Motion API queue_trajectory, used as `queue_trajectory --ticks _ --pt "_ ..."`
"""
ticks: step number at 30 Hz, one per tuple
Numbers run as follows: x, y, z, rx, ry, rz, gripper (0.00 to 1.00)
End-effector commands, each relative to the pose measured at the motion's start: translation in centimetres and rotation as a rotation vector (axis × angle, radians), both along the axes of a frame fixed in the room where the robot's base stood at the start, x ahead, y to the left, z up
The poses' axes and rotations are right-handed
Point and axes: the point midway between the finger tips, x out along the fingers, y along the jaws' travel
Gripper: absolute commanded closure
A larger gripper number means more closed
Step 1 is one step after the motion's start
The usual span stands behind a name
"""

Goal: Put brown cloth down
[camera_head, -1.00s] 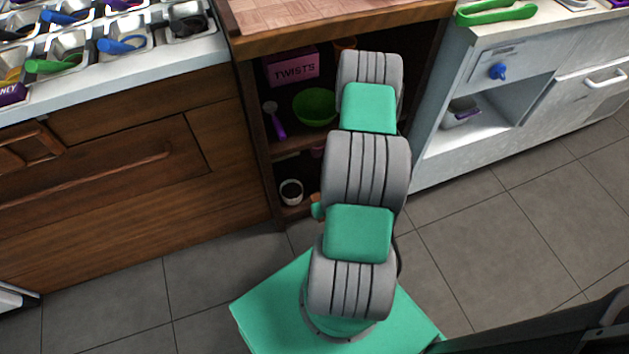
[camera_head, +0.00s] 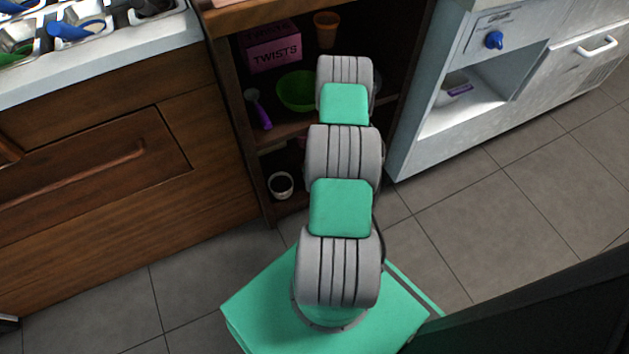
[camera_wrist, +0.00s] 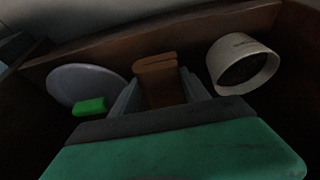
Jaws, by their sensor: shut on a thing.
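In the wrist view the brown cloth (camera_wrist: 157,82) is a folded, upright piece between the two fingers of my gripper (camera_wrist: 160,95). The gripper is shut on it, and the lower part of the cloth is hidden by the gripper. The cloth is inside a dark wooden shelf compartment, close to its back. I cannot tell whether it touches the shelf floor. In the head view my arm reaches into the open shelf, and the gripper and cloth are hidden behind the arm.
In the wrist view a white cup (camera_wrist: 243,64) is right of the cloth, and a pale round dish (camera_wrist: 82,84) with a green item (camera_wrist: 91,106) is left. In the head view the shelf holds a TWISTS box (camera_head: 272,46), green bowl (camera_head: 295,90), purple scoop (camera_head: 258,109) and orange cup (camera_head: 326,29).

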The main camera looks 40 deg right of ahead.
Motion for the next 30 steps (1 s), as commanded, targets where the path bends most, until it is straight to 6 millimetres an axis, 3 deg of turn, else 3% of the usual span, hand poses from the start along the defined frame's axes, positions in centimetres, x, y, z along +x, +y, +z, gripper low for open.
queue_trajectory --ticks 3,5,19,20,27,30 --pt "0.1 0.0 -2.9 0.001 0.002 0.0 0.9" --pt "0.1 -0.1 -3.5 0.0 0.0 0.001 0.9" --pt "0.2 -0.1 -4.0 -0.002 0.0 0.001 0.9" --pt "0.2 -0.1 -3.9 -0.002 0.0 0.001 0.44" --pt "0.2 0.1 -4.0 0.001 0.0 0.004 0.25" --pt "0.3 0.3 -4.1 0.003 -0.001 0.006 0.25"
